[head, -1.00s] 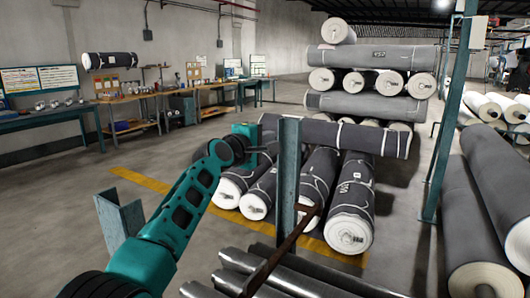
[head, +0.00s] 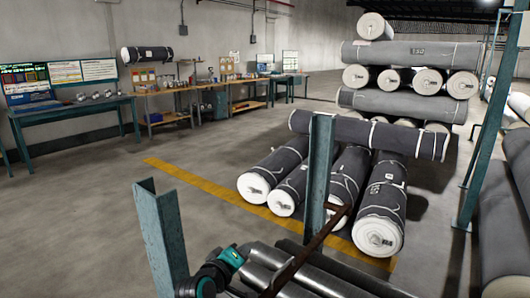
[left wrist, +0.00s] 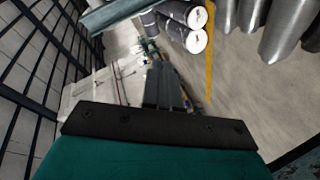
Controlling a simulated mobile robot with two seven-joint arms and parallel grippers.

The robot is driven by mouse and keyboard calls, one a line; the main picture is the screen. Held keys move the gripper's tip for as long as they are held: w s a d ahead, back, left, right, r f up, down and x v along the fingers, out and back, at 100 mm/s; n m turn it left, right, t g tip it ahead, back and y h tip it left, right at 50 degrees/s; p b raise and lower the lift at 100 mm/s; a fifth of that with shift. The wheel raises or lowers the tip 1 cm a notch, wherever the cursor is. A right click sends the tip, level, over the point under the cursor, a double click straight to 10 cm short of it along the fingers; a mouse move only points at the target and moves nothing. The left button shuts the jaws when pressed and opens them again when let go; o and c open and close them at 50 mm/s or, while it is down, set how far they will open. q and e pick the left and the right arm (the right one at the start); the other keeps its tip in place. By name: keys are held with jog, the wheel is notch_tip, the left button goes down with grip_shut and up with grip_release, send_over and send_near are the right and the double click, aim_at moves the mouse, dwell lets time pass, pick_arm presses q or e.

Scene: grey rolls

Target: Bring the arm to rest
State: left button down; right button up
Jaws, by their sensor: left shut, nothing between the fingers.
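My left arm shows only as a small teal and black piece low in the head view, between the blue-green upright post and the grey metal rolls. My left gripper (head: 240,250) is at its end, close in the picture to the left ends of those rolls; I cannot tell whether it touches them. In the left wrist view the gripper (left wrist: 165,88) has its grey fingers together, with nothing held. My right gripper is in neither view.
Grey metal rolls (head: 310,268) lie near the front, beside blue-green posts (head: 162,240) and (head: 318,175) and a rusty bar (head: 305,250). Wrapped rolls (head: 380,205) are stacked behind. Workbenches (head: 75,118) line the wall. Open floor (head: 90,200) lies at left.

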pick_arm(q)
jog(key=s+a+f+m+g+y, duration=0.15)
jog(key=s+a+f+m, duration=0.4)
jog(key=s+f, duration=0.8)
jog(key=s+a+m+y, duration=0.1)
jog(key=s+a+m, duration=0.1)
jog(key=s, duration=0.7)
jog(key=s+a+f+m+g+y, duration=0.1)
jog(key=s+a, duration=0.3)
jog(key=s, duration=0.6)
jog(key=shift+s+a+m, duration=0.2)
jog(key=shift+m, duration=0.35)
jog(key=shift+g, duration=0.25)
